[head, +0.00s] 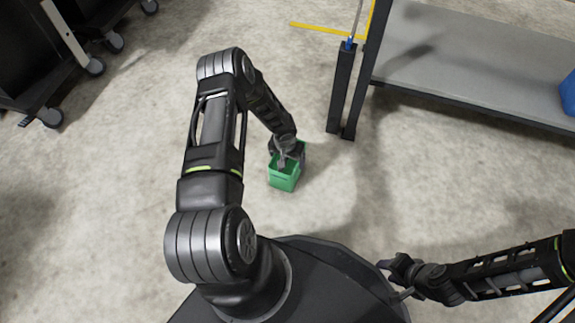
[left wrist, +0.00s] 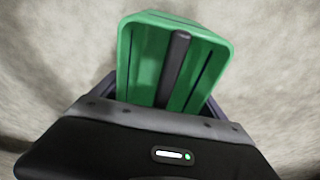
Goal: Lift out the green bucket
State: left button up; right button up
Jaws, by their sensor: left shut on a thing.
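The green bucket (head: 285,181) is in front of my base in the head view, over bare concrete floor. My left gripper (head: 287,160) reaches down over it and is shut on it. In the left wrist view the bucket (left wrist: 135,55) is close ahead, open side facing the camera, with a dark bar (left wrist: 176,65) running across its middle. The gripper's body hides the bucket's near part there. I cannot tell whether the bucket touches the floor. My right gripper (head: 394,279) is empty at the lower right, with its fingers apart.
A grey shelf (head: 470,65) with dark posts stands at the upper right, with a blue bin (head: 568,94) at its right end. Dark wheeled equipment (head: 50,65) stands at the upper left. The floor around the bucket is clear.

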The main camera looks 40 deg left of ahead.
pick_arm(q)
jog(key=c, duration=0.4)
notch_tip(320, 180, up, 10)
jog(key=p, duration=0.4)
jog(key=shift+f, duration=0.2)
jog(key=shift+r, duration=0.25)
jog(key=shift+f, duration=0.1)
dwell(0.4)
